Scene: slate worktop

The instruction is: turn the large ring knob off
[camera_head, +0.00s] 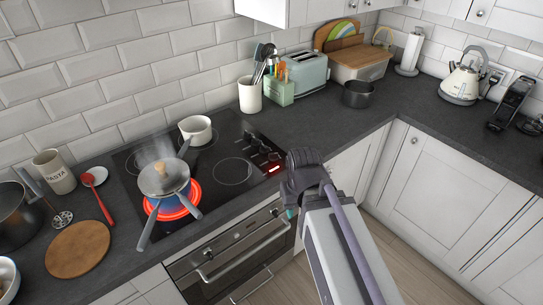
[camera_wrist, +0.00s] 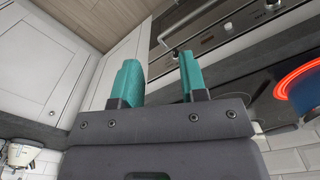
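The black hob (camera_head: 232,172) has its large front ring (camera_head: 151,208) glowing orange-red; the glow also shows at the right of the wrist view (camera_wrist: 298,82). A blue lidded pan (camera_head: 166,184) sits on that ring and steams. Several small dark knobs (camera_head: 264,152) stand along the hob's right side, near a red lit display (camera_head: 274,169); I cannot tell which one serves the large ring. My gripper (camera_wrist: 158,60) has two teal fingers spread apart with nothing between them. In the head view one teal fingertip (camera_head: 291,213) shows near the worktop's front edge, right of the oven front.
A cream saucepan (camera_head: 196,130) stands at the back of the hob. The oven (camera_head: 235,248) with its bar handle is below. A utensil pot (camera_head: 250,96), toaster (camera_head: 300,72) and dark pot (camera_head: 357,94) stand behind.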

